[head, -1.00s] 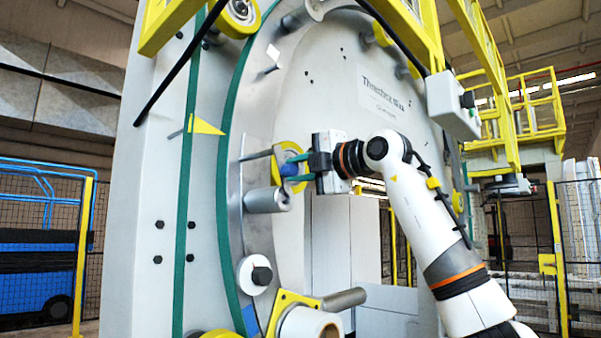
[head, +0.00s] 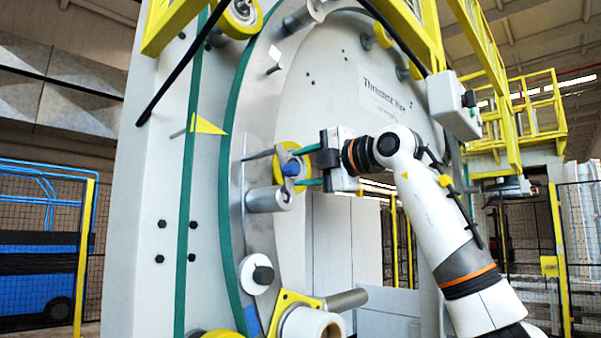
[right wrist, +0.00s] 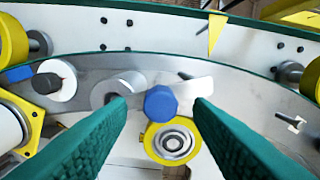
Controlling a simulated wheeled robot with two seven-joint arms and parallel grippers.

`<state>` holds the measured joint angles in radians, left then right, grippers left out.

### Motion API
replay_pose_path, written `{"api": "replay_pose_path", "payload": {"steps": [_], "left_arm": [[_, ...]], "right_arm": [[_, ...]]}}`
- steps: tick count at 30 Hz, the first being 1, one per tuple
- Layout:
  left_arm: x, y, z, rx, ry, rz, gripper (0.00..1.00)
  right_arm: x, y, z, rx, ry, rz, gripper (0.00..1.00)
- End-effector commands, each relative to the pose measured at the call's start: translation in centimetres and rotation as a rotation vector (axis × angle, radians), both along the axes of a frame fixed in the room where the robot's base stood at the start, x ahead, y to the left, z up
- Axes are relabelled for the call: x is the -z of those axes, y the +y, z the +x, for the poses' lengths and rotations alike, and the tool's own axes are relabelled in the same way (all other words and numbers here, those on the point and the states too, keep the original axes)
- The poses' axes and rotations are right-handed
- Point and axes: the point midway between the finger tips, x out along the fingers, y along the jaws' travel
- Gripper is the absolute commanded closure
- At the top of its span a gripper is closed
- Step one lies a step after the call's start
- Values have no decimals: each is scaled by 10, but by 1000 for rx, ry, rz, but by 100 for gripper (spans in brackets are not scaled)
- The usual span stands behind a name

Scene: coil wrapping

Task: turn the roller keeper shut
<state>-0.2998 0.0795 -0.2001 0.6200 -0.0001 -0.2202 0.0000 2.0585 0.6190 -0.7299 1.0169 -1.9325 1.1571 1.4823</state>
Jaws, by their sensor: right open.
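A yellow roller (head: 283,154) with a metal hub sits on the ring of the big grey machine. A blue knob (head: 291,169), apparently the keeper's handle, stands in front of it. The right wrist view shows the blue knob (right wrist: 160,102) just above the yellow roller (right wrist: 172,156). My right gripper (head: 304,167) is open, its green fingers above and below the knob in the head view. In the right wrist view the fingers lie left and right of the knob, with visible gaps on both sides. Whether the keeper is open or shut I cannot tell.
A grey cylinder (head: 268,199) juts from the ring just below the roller. A white disc with a black knob (head: 262,274) and a white roll (head: 312,325) sit lower. A yellow pointer (head: 208,125) is at the left. A grey box (head: 452,105) hangs above my right arm.

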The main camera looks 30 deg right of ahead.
Motion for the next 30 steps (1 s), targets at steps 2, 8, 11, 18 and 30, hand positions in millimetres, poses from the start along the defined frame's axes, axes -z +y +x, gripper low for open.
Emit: {"api": "replay_pose_path", "payload": {"steps": [2, 8, 11, 18, 30], "left_arm": [[13, 0, 0, 0, 0, 0, 25], [29, 0, 0, 0, 0, 0, 25], [34, 0, 0, 0, 0, 0, 25], [39, 0, 0, 0, 0, 0, 25], [38, 0, 0, 0, 0, 0, 25]], "right_arm": [[4, -6, -16, 3, -5, 0, 53], [4, -20, -58, 2, -3, 0, 53], [3, -26, -75, 2, -3, -1, 53], [1, -33, -96, 1, -1, -1, 53], [1, -34, -97, 0, 1, -1, 53]]}}
